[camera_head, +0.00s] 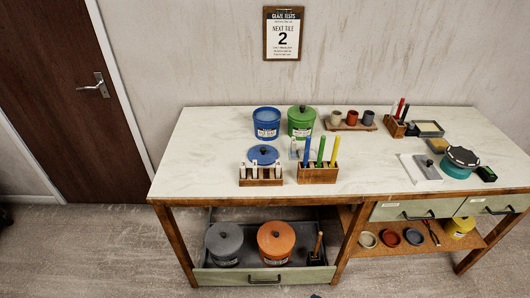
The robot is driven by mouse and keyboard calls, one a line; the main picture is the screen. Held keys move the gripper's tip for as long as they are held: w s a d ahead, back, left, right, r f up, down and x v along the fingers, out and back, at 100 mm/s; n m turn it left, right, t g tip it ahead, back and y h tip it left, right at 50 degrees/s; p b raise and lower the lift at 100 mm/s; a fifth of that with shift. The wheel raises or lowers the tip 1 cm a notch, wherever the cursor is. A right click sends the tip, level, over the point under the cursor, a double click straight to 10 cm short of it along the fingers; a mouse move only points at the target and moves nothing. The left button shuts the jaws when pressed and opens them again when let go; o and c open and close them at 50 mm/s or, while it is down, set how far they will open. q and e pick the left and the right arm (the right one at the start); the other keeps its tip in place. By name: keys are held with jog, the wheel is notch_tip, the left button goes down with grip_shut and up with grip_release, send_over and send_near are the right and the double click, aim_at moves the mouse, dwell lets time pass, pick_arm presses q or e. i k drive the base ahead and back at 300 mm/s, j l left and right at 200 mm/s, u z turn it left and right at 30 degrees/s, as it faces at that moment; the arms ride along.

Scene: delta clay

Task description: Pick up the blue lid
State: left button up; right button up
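The blue lid (263,154) is a round disc with a dark knob, lying on the table behind a small wooden rack. The rack hides a little of its front edge. The blue pot (266,125) stands behind it without a lid, with a white label on its front. Neither of my grippers is in view.
The lid is on a pale worktop (210,150), with free room to its left. A rack of small bottles (261,175) stands in front, a holder with coloured sticks (318,173) to the right. A green lidded pot (301,121) stands behind. An open drawer (264,275) juts out below.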

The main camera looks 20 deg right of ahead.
aim_at(266, 155)
jog(key=i+j+z, duration=0.15)
jog(key=i+j, duration=0.15)
jog(key=i+j+z, duration=0.15)
jog(key=i+j, duration=0.15)
jog(key=i+j+z, duration=0.35)
jog(key=i+j, duration=0.2)
jog(key=j, duration=0.3)
jog(key=i+j+z, duration=0.15)
jog(key=j, duration=0.25)
jog(key=i, duration=0.1)
